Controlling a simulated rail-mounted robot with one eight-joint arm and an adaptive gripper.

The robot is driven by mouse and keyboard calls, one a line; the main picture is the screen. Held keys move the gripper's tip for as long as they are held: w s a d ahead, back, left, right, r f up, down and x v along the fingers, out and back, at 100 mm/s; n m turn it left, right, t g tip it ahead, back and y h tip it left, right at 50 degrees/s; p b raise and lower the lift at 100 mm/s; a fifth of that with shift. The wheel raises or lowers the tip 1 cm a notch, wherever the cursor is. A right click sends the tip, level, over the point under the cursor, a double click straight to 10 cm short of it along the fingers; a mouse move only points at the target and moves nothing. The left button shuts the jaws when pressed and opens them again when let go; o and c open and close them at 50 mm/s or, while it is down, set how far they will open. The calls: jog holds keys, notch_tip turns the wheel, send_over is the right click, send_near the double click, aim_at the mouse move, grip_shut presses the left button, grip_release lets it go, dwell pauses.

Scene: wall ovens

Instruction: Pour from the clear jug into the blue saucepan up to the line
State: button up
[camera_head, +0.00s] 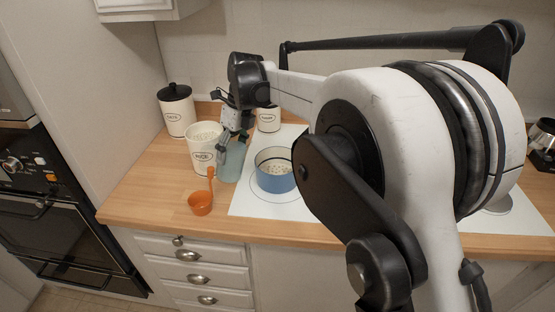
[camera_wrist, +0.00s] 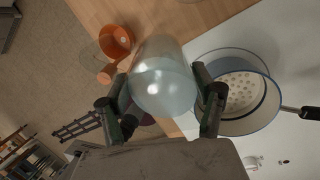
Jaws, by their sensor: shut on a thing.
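The clear jug (camera_head: 232,164), bluish and see-through, stands close to upright left of the blue saucepan (camera_head: 275,182). My gripper (camera_head: 235,138) is shut on the jug, with one finger on each side of it in the wrist view (camera_wrist: 161,92). I cannot tell whether the jug's base touches the counter. The saucepan sits on the white hob and shows right of the jug in the wrist view (camera_wrist: 270,106). Pale contents with several small round spots lie in it. A thin dark line seems to run around its inner wall. The liquid level in the jug is unclear.
An orange ladle (camera_head: 201,204) lies near the counter's front edge, left of the jug. An open white canister (camera_head: 201,160) stands just behind-left of the jug. A black-lidded canister (camera_head: 176,115) stands farther back. My arm hides much of the hob's right side.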

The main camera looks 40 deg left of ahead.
jog(key=f, duration=0.2)
jog(key=f+g+b, duration=0.1)
jog(key=shift+w+d+y, duration=0.2)
jog(key=shift+w+y, duration=0.1)
jog(key=shift+w, duration=0.1)
jog(key=shift+s+f, duration=0.1)
jog(key=shift+f, duration=0.2)
jog(key=shift+d+r+g, duration=0.15)
jog(key=shift+g, duration=0.15)
jog(key=shift+w, duration=0.35)
jog(key=shift+y, duration=0.3)
jog(key=shift+r, duration=0.1)
jog(key=shift+w+d+r, duration=0.1)
